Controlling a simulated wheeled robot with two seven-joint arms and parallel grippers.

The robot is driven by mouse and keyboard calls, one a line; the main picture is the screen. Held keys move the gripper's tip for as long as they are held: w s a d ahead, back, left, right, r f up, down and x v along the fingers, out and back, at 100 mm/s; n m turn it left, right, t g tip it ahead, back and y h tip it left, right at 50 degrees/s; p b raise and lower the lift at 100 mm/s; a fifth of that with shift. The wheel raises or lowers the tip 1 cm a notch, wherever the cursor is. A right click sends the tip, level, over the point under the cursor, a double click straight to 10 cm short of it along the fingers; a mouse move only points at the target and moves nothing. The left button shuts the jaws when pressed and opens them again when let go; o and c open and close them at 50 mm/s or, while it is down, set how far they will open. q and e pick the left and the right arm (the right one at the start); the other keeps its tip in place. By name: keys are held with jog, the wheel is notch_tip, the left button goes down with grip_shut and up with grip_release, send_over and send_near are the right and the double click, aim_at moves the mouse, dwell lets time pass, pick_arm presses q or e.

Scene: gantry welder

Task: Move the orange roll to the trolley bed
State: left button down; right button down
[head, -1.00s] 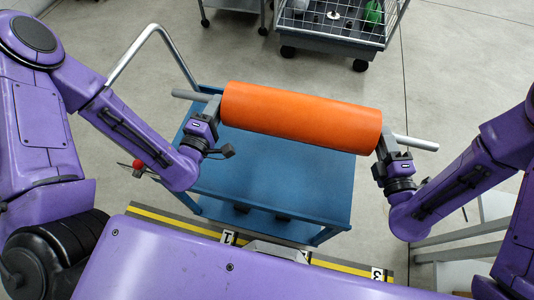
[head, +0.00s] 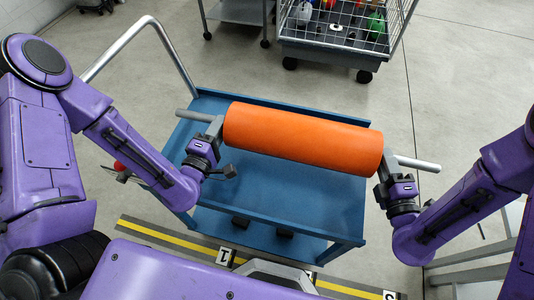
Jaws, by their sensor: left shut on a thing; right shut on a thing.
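The orange roll (head: 302,138) has a grey bar sticking out of both ends. It lies nearly level across the middle of the head view, its right end a little lower in the picture. My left gripper (head: 216,127) is shut on the bar at the roll's left end. My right gripper (head: 382,172) is shut on the bar at its right end. The blue trolley bed (head: 275,190) shows behind and below the roll. The roll hides part of the bed, and I cannot tell whether it touches it.
The trolley's bent grey handle (head: 137,38) rises at its left. A wire-sided cart (head: 340,50) with several items and a grey cart (head: 238,12) stand at the back. A yellow-and-dark floor strip (head: 170,238) runs in front of me.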

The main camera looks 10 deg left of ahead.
pick_arm(q)
jog(key=shift+w+r, duration=0.1)
